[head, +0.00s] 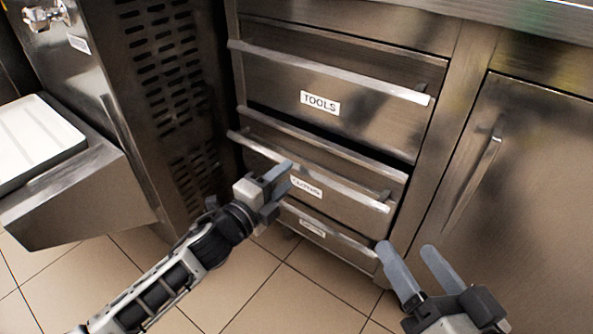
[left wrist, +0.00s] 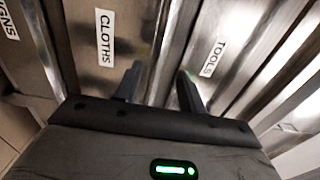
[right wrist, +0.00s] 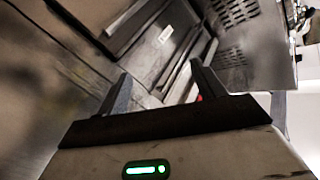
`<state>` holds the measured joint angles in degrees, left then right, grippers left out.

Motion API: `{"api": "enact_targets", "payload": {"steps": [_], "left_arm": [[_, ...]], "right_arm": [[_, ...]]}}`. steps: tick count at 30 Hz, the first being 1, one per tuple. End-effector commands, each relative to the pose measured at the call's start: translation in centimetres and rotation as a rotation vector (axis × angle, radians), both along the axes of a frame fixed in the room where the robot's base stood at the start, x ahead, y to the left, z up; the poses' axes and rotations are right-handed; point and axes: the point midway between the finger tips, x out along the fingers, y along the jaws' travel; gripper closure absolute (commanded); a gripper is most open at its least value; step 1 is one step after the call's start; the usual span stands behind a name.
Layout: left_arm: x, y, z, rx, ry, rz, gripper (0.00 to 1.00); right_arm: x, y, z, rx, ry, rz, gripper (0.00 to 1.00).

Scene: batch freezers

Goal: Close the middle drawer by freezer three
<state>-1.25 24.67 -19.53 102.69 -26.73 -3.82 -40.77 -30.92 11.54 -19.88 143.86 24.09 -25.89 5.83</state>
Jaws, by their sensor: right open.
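The middle drawer (head: 345,206) is steel with a long bar handle (head: 340,186) and a small label, which reads CLOTHS (left wrist: 105,37) in the left wrist view. It stands partly pulled out below the TOOLS drawer (head: 350,85), its top rim showing. My left gripper (head: 284,180) is at the middle drawer's front, by the handle, left of the label. Its fingers show apart in the left wrist view (left wrist: 160,80), with bright metal between them; whether they clamp the handle is unclear. My right gripper (head: 413,262) is open and empty, low and right of the drawers.
The bottom drawer (head: 315,230) is below the middle one. A vented steel machine (head: 175,90) stands left, with a white tray (head: 35,140) on a ledge. A cabinet door (head: 530,150) is at right. Tiled floor (head: 290,300) lies open in front.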

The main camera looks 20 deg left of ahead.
Motion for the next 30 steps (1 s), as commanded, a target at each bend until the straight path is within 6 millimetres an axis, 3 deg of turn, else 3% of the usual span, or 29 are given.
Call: {"api": "enact_targets", "payload": {"steps": [3, 9, 20, 25, 30], "left_arm": [[2.2, -0.8, -0.1, -0.002, -0.002, 0.000, 0.60], [4.2, -1.6, -0.1, -0.002, 0.000, 0.000, 0.60], [4.7, -1.8, 0.0, -0.002, 0.002, 0.000, 0.60], [4.7, -1.7, 0.0, -0.003, 0.001, 0.000, 1.00], [4.8, -1.6, 0.0, -0.003, 0.001, 0.003, 1.00]], "right_arm": [[0.8, -0.2, 0.9, -0.030, -0.099, -0.013, 0.32], [1.4, -0.5, 2.1, -0.058, -0.199, -0.028, 0.32], [1.5, -0.5, 2.5, -0.064, -0.226, -0.034, 0.32], [1.5, -0.5, 2.5, -0.064, -0.225, -0.033, 0.32], [1.5, -0.5, 2.5, -0.064, -0.225, -0.033, 0.32]]}}
